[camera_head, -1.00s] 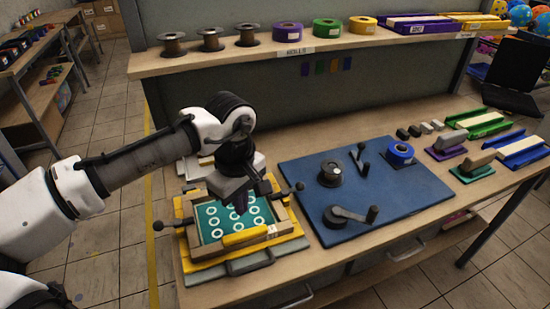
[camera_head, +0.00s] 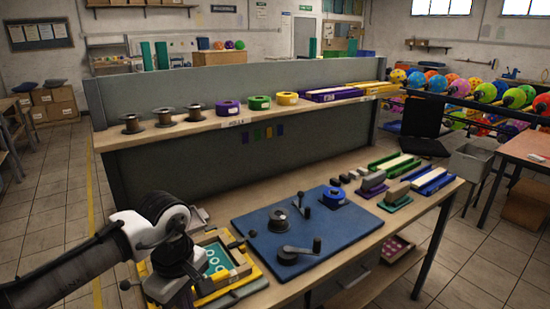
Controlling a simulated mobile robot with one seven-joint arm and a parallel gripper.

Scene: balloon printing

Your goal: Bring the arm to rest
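My arm comes in from the lower left, with its black and white wrist (camera_head: 158,225) above the left end of the workbench (camera_head: 300,200). My gripper (camera_head: 180,290) hangs down at the near left side of the printing frame. Its fingers are hidden or too dark to make out. The printing frame (camera_head: 228,278) is yellow and wooden, with a green panel (camera_head: 216,258) bearing white rings. My wrist and gripper cover its left part.
A blue board (camera_head: 345,232) with a spool (camera_head: 278,220), crank handles and a blue tape roll (camera_head: 333,195) lies right of the frame. A shelf (camera_head: 220,122) behind holds spools and tape rolls. Stamps and coloured trays stand at the right. Floor left of the bench is clear.

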